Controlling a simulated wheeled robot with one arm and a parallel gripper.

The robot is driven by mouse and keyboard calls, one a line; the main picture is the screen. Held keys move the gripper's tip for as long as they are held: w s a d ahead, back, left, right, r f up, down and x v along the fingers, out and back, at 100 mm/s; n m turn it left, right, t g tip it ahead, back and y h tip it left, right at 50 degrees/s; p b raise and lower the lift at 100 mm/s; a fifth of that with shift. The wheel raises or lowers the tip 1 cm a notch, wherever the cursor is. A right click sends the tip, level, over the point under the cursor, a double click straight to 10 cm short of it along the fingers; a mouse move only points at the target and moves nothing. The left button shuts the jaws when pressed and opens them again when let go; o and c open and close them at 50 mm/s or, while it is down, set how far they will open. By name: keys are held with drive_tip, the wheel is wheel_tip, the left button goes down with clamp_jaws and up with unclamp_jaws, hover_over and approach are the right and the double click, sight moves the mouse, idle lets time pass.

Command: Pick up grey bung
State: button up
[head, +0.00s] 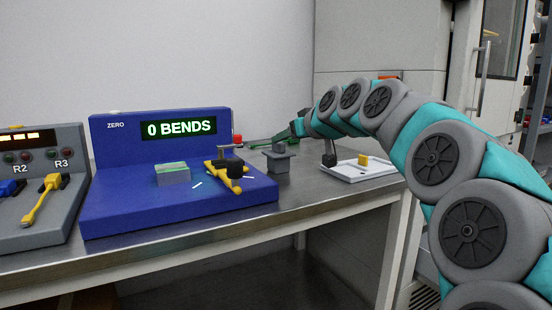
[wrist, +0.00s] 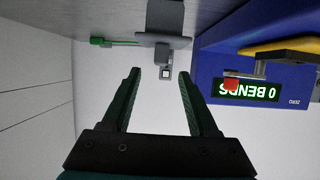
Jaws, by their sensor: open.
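A grey piece with a wide flat top and a small upright part stands on the bench just right of the blue machine; I take it to be the grey bung (head: 278,162). In the wrist view a grey flanged piece (wrist: 165,40) with a small square-ended post lies just beyond the fingertips, roughly centred between them; it looks like the same piece. My gripper (head: 250,143) reaches in from the right, above and behind it. In the wrist view my gripper (wrist: 161,72) is open, with nothing between its dark green fingers.
The blue machine (head: 120,205) with a "0 BENDS" display stands close on the left, carrying a grey block (head: 173,174) and a yellow tool (head: 222,172). A red button (wrist: 231,84) is near. A white tray (head: 352,178) with a yellow piece and dark post is right.

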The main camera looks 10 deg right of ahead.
drive_tip(key=shift+x, duration=3)
drive_tip(key=shift+s+f, duration=0.1)
drive_tip(key=shift+c, duration=0.2)
clamp_jaws()
